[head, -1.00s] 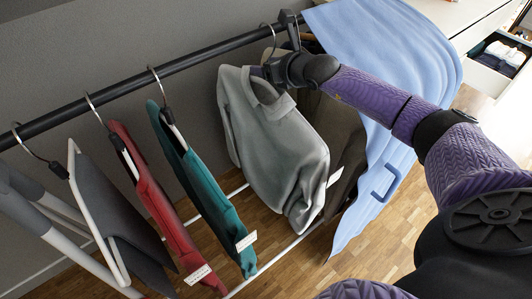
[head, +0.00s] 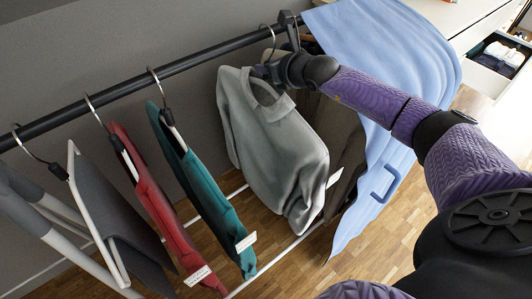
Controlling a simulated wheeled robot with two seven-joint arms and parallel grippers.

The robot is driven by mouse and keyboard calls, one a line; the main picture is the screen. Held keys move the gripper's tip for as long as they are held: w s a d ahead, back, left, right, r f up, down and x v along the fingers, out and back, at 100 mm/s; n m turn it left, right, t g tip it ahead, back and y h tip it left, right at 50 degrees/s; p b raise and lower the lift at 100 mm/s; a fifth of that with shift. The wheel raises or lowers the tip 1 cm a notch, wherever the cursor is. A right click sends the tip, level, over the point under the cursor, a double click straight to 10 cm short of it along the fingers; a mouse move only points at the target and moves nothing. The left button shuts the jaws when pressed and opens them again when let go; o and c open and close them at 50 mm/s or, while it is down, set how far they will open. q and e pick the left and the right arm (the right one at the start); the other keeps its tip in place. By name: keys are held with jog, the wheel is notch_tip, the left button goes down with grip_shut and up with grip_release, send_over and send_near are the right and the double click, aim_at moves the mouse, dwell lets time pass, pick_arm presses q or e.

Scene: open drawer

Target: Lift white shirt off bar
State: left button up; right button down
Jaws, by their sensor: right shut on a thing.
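The white shirt (head: 275,145), which looks light grey here, hangs on a hanger from the black bar (head: 185,65). The hanger's hook (head: 268,38) still loops over the bar. My right gripper (head: 262,72) is at the shirt's collar, just below the hook, shut on the top of the hanger. Its fingertips are small and partly hidden by the collar and the wrist. My left gripper is not in view.
Teal (head: 195,180), red (head: 160,205) and dark grey (head: 115,220) garments hang to the left. A dark brown garment (head: 335,130) and a light blue cloth (head: 390,70) hang close on the right. An open drawer (head: 495,60) stands at the upper right.

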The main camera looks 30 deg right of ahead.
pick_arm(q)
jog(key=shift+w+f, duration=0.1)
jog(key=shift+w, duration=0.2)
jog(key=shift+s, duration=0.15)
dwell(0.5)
